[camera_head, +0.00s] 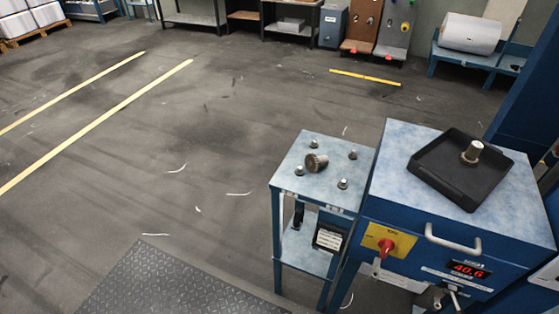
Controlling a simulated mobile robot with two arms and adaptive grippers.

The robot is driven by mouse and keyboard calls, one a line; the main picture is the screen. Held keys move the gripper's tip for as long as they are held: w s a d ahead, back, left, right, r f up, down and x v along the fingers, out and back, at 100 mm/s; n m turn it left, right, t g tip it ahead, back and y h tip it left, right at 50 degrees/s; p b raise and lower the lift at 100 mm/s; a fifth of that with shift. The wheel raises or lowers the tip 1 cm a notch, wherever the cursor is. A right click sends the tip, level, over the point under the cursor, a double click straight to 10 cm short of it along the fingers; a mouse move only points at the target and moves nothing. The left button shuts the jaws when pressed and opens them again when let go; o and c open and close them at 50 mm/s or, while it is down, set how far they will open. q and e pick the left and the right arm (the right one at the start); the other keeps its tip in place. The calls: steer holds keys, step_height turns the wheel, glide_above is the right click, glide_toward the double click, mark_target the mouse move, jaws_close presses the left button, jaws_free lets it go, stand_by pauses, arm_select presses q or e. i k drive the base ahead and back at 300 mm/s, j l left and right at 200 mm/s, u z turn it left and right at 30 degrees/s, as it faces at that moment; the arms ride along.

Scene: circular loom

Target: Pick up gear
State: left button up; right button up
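A small grey-brown metal part (316,162), which looks like a gear on its side, lies on the light blue top of a small blue stand (327,185). A second grey metal part (472,151), short and roughly cylindrical, stands in a black square tray (450,181) on the blue cabinet to the right. Both parts are too small to make out teeth clearly. Neither of my grippers is in view.
The cabinet (400,196) has a handle, a red switch (386,247) and a red display. Open floor (200,150) lies to the left. Shelves and a blue bench (455,55) stand at the back.

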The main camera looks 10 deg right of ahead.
mark_target(313, 162)
steer(key=l+u, duration=0.4)
steer(key=k+l+u, duration=0.15)
steer(key=u, duration=0.25)
steer(key=k+l+u, duration=0.15)
steer(key=l+u, duration=0.2)
steer(key=k+l, duration=0.15)
steer(key=l, duration=0.15)
